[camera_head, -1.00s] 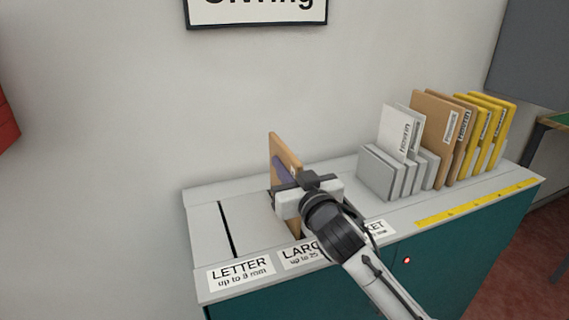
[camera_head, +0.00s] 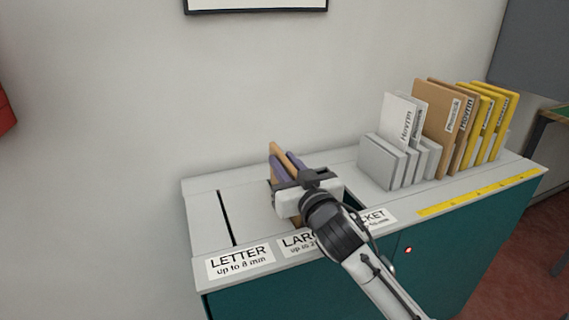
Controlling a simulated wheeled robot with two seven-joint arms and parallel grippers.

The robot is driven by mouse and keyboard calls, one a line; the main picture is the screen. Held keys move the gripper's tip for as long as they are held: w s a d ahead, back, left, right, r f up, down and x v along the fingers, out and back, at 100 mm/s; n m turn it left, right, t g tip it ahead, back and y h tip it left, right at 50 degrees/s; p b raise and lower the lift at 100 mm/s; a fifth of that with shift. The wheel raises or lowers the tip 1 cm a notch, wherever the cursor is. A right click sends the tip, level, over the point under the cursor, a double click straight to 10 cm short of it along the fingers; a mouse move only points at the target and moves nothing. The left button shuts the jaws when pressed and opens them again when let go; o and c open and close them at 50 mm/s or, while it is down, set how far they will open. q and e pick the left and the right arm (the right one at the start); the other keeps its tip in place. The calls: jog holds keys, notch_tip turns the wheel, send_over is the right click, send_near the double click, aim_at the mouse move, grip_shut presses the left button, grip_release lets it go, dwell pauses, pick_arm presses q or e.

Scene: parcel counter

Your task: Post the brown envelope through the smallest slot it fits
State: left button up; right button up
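The brown envelope (camera_head: 278,149) stands upright, edge up, at the middle slot behind the "LARGE" label (camera_head: 297,243). Its top shows above the purple fingers, and its lower part is hidden by my gripper and goes down toward the slot. My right gripper (camera_head: 286,168) is just above the counter top, with one finger on each side of the envelope. The fingers look spread, with the envelope between them. The narrow letter slot (camera_head: 227,218) is clear at the left. The packet slot (camera_head: 353,198) is partly hidden by my arm. My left gripper is not in view.
A grey rack (camera_head: 381,163) at the right of the counter holds white, brown and yellow envelopes (camera_head: 496,120). A yellow strip (camera_head: 480,193) runs along the front right edge. The wall stands close behind. The counter's left end (camera_head: 205,212) is free.

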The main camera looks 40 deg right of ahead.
jog(key=shift+o, duration=0.7)
jog(key=shift+s+a, duration=0.1)
jog(key=shift+s, duration=0.15)
jog(key=v, duration=0.9)
jog(key=shift+s, duration=0.4)
